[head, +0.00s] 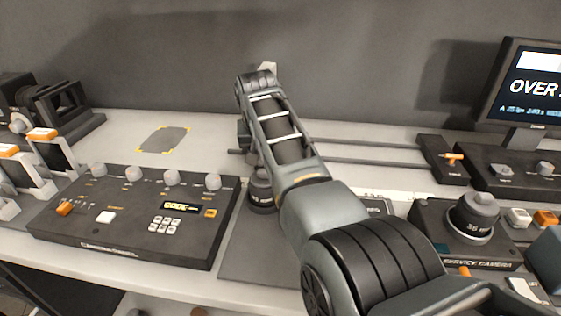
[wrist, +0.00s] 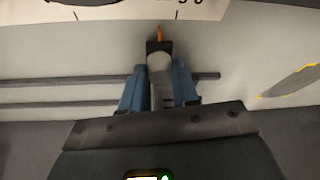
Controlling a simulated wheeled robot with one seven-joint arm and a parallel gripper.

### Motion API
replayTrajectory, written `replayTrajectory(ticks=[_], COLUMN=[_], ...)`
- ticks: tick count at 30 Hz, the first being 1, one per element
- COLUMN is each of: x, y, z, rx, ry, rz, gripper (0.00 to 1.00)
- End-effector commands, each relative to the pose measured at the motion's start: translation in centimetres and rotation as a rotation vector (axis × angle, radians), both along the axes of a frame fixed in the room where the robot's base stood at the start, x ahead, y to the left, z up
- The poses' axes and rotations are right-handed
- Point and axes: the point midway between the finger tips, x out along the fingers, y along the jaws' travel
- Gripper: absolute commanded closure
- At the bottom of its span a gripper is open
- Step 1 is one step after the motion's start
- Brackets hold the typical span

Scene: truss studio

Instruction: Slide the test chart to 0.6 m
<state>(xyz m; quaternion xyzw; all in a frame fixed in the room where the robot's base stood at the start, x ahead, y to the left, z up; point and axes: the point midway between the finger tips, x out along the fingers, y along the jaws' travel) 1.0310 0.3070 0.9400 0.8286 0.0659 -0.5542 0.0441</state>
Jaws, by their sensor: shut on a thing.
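My gripper (wrist: 158,68) has its two blue fingers on either side of a pale grey upright piece, which I take to be the test chart (wrist: 160,88), and is shut on it. A dark block with an orange pointer (wrist: 159,33) shows just beyond the fingertips, towards a printed scale (wrist: 120,10). Two dark rails (wrist: 60,93) run beneath; the held piece is near one end of them. In the head view my arm hides the gripper and most of the chart; a small pale corner (head: 268,66) shows above the wrist. The scale figures at the chart are unreadable.
In the head view the rails (head: 365,144) run right to a dark block with an orange lever (head: 452,157). A control panel (head: 135,215) stands left, a camera unit (head: 465,235) right and a monitor (head: 520,85) far right. A grey patch with yellow corners (head: 164,139) is bare.

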Motion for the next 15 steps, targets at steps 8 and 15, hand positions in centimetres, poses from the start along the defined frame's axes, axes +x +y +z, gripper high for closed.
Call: replayTrajectory(ticks=[8, 15], x=[0.2, 0.2], y=[2.1, 2.4], z=[0.0, 0.2], rx=[0.001, 0.004], ry=[-0.003, -0.005], rz=[0.002, 0.005], gripper=[1.0, 1.0])
